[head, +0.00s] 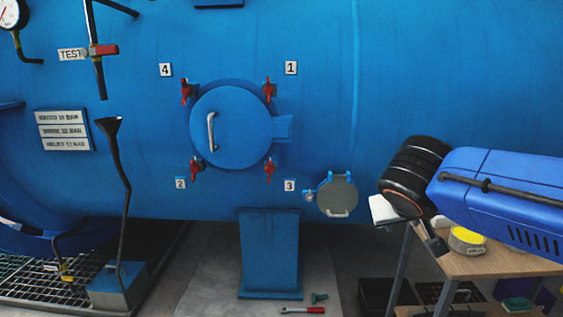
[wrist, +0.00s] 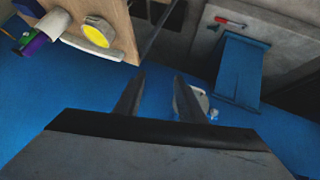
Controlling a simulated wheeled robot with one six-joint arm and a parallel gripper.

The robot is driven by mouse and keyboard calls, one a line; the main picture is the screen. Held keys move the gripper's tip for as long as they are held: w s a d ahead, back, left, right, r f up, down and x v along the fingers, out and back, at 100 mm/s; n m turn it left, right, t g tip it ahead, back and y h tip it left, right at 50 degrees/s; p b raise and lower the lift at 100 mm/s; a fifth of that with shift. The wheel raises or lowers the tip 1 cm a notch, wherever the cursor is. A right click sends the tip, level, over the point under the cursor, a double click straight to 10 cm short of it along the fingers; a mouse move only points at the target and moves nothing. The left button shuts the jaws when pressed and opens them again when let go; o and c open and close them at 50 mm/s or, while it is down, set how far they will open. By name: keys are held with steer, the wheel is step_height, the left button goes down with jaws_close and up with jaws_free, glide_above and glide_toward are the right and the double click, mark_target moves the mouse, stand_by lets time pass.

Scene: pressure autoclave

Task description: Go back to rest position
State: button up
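My arm, blue with a black wrist, reaches in from the right edge in the head view. My gripper (head: 436,244) hangs below the wrist, in front of the wooden table (head: 478,265). In the wrist view my gripper (wrist: 158,76) shows two dark fingers standing apart with nothing between them. The blue autoclave (head: 430,70) fills the background. Its round door (head: 238,130) is shut, with red clamps around it near labels 1 to 4. A small round grey hatch (head: 337,196) sits lower right of the door.
A yellow-topped round item (head: 467,239) stands on the table close to my gripper; it shows in the wrist view (wrist: 98,34). A blue pedestal (head: 270,255) stands below the door. The space before the door is clear.

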steer(key=s+d+f+g+y, duration=0.2)
steer(key=s+f+g+y, duration=0.1)
steer(key=s+f, duration=1.1)
steer(key=shift+s+d+f+y, duration=0.35)
steer(key=shift+s+y, duration=0.1)
steer(key=shift+y, duration=0.05)
